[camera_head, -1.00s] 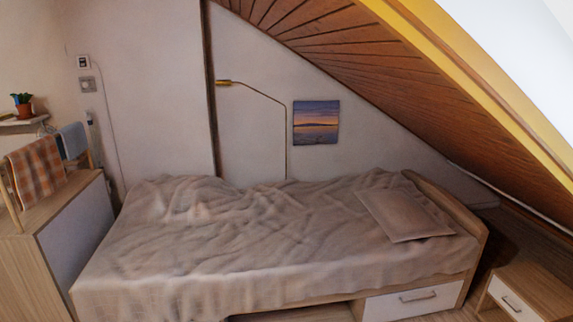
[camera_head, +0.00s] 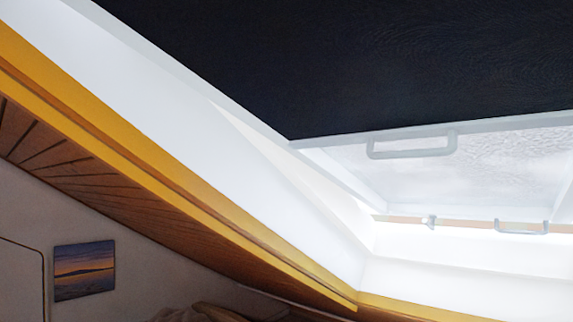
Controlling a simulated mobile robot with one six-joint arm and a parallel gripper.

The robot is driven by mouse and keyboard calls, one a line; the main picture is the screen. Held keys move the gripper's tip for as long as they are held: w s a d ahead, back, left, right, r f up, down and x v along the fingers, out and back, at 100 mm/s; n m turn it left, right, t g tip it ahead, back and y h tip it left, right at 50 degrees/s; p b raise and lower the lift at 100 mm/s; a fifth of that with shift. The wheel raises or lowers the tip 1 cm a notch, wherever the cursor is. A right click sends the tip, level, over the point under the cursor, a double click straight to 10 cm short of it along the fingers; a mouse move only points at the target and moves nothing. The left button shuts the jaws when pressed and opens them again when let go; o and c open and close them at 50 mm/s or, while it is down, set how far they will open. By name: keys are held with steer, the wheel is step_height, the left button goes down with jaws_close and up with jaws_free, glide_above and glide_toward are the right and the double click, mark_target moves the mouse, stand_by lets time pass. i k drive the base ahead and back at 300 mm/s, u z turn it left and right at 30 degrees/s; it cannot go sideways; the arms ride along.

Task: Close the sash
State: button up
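A roof window is set in the sloped ceiling at the upper right of the head view. Its sash (camera_head: 470,221) shows a pale glass pane with bright cloudy light behind it and a bottom rail. A small grey handle (camera_head: 521,232) and a small catch (camera_head: 429,222) are on that rail. I cannot tell for sure how far the sash stands from its frame. A dark blind (camera_head: 350,60) covers the upper part of the window, with a white bar and a larger handle (camera_head: 412,153) at its lower edge. My gripper is not in view.
The white window lining (camera_head: 200,130) and a yellow trim edge (camera_head: 180,178) run along the slope. Below are brown ceiling boards (camera_head: 150,205), a sunset picture (camera_head: 84,270) on the wall and a sliver of bedding (camera_head: 205,313). The space before the window looks clear.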

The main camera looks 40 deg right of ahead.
mark_target(496, 192)
steer(key=k, duration=0.5)
steer(key=z, duration=1.25)
steer(key=i, duration=0.4)
steer(key=u, duration=0.05)
